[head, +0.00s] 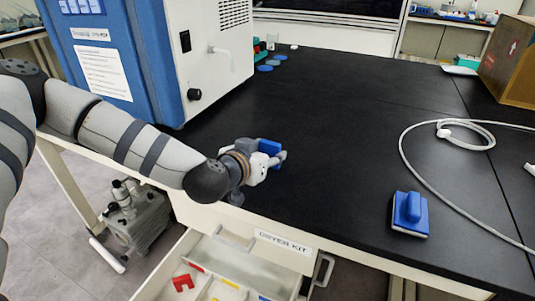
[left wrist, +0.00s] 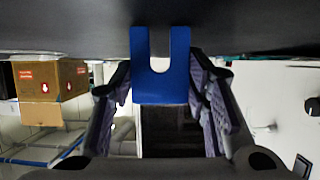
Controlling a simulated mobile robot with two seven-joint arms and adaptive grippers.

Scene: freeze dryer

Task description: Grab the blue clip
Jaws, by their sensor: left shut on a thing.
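The blue clip (head: 269,147) is in the jaws of my left gripper (head: 268,162), just above the black bench near its front edge. In the left wrist view the blue clip (left wrist: 160,88) shows as a flat plate with a U-shaped slot, between the two dark fingers. My left gripper is shut on it. In the head view the gripper hides part of the clip. I cannot tell whether the clip touches the bench. My right gripper is in neither view.
An open drawer (head: 233,263) below holds a red clip (head: 183,283). A blue-and-white machine (head: 150,60) stands at the back left. A blue block with a handle (head: 409,213) and a white hose (head: 405,150) lie at the right. The middle of the bench (head: 335,130) is clear.

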